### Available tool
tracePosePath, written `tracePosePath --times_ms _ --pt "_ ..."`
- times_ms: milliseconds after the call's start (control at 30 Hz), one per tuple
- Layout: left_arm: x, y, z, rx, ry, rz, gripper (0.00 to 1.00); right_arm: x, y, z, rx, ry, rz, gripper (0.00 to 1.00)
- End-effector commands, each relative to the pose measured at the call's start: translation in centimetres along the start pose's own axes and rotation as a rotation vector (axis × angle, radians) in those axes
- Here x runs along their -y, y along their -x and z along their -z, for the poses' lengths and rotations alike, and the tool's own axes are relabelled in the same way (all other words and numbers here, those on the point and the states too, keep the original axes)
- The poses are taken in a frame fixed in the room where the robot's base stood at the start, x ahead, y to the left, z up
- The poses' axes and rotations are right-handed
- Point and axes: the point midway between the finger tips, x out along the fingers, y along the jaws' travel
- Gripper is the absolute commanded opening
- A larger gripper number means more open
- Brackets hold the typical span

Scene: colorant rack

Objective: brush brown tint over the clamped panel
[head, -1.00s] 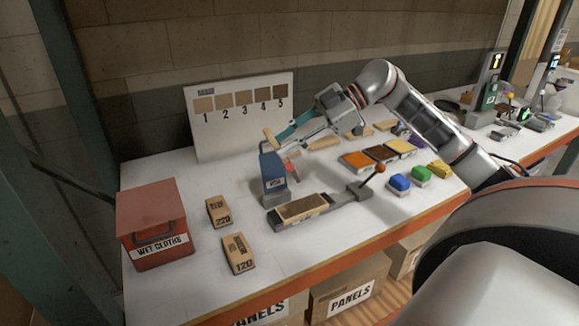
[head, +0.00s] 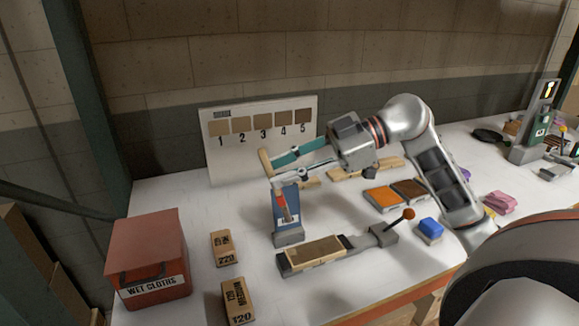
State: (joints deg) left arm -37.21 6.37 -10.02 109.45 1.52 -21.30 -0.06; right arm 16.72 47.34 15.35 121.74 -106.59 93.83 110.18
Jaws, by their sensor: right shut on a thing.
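The panel (head: 315,251), a light brown board, lies flat in a dark clamp (head: 357,243) with an orange-knobbed lever (head: 408,214). My right gripper (head: 272,167) is shut on a brush (head: 265,162) with a wooden handle and a red part (head: 282,199) lower down. The brush tilts in front of a blue labelled holder (head: 285,222), behind and left of the panel; I cannot tell whether they touch. The brown tint tray (head: 409,188) sits beside an orange tray (head: 382,198), partly behind my right arm. My left gripper is not in view.
A red wet-cloths box (head: 147,255) stands at left. Sanding blocks marked 220 (head: 224,248) and 120 (head: 238,302) lie near it. A numbered shade board (head: 262,138) stands at the back. A blue block (head: 430,229) and pink cloths (head: 500,201) lie at right.

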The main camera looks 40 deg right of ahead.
Motion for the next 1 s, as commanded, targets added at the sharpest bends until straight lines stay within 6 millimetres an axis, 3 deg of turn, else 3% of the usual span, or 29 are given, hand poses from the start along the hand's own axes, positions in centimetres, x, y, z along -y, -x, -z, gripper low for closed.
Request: tracePosePath --times_ms 267,700,1000 --pt "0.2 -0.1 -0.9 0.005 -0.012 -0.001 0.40 0.5 -0.4 -0.6 -0.006 -0.003 -0.003 0.00" --pt "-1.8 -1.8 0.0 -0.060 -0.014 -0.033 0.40 1.4 -1.9 -4.3 -0.006 -0.003 -0.003 0.00" --pt "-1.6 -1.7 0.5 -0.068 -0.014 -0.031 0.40 1.4 -1.9 -4.3 -0.005 -0.002 -0.003 0.00"
